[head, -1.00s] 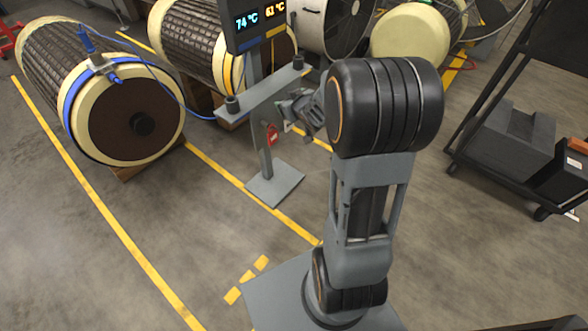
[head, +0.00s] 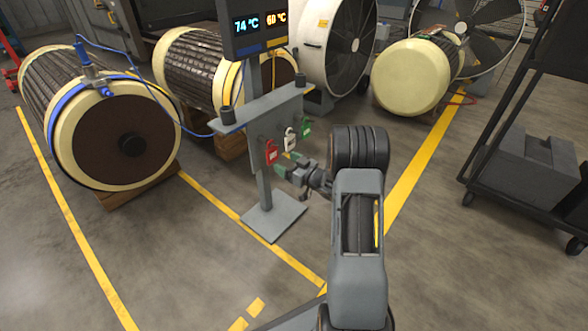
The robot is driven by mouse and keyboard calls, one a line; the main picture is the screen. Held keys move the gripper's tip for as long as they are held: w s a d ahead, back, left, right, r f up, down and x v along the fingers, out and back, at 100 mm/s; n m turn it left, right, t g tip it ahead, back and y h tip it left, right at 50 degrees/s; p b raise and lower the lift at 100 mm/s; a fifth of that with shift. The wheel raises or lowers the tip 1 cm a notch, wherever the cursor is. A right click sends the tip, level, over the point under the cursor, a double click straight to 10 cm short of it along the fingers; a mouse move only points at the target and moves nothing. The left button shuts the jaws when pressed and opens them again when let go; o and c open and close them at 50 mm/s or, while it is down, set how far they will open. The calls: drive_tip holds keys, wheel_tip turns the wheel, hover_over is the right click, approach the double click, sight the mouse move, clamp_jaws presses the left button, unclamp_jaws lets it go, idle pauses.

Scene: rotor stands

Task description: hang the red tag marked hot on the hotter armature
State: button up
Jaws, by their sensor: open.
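The red tag (head: 271,152) hangs at the left of the panel on the grey stand (head: 273,216); its lettering is too small to read. The display (head: 258,22) reads 74 °C in cyan above a blue strip and 60 °C in orange above a yellow strip. A blue cable runs to the left armature (head: 125,140), which wears a blue strap and clamp. A yellow cable is at the second armature (head: 190,70), partly hidden by the stand. My gripper (head: 285,165) is open and empty, just right of and below the red tag, apart from it.
A white tag (head: 291,139) and a green tag (head: 305,127) hang right of the red one. A cream-ended armature (head: 412,78) and large fan (head: 340,40) stand behind. A black cart (head: 530,165) is at right. Floor in front of the left armature is clear.

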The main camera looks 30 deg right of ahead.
sight(273, 154)
drive_tip(key=shift+b+x, duration=0.5)
drive_tip(key=shift+x, duration=2.65)
drive_tip(key=c, duration=0.9)
drive_tip(key=shift+r, duration=0.15)
drive_tip(key=shift+r, duration=0.1)
drive_tip(key=shift+s+d+r+p, duration=0.2)
drive_tip(key=shift+s+d+p, duration=0.2)
drive_tip(key=shift+s, duration=0.25)
drive_tip(key=shift+r+p+v, duration=0.2)
drive_tip(key=shift+p+v, duration=0.1)
drive_tip(key=shift+v, duration=0.7)
drive_tip(key=shift+r+p+v, duration=0.2)
drive_tip(key=shift+p+v, duration=0.05)
drive_tip(key=shift+v, duration=0.7)
drive_tip(key=shift+r+p+v, duration=0.2)
drive_tip(key=shift+p+v, duration=0.1)
drive_tip(key=shift+v, duration=0.7)
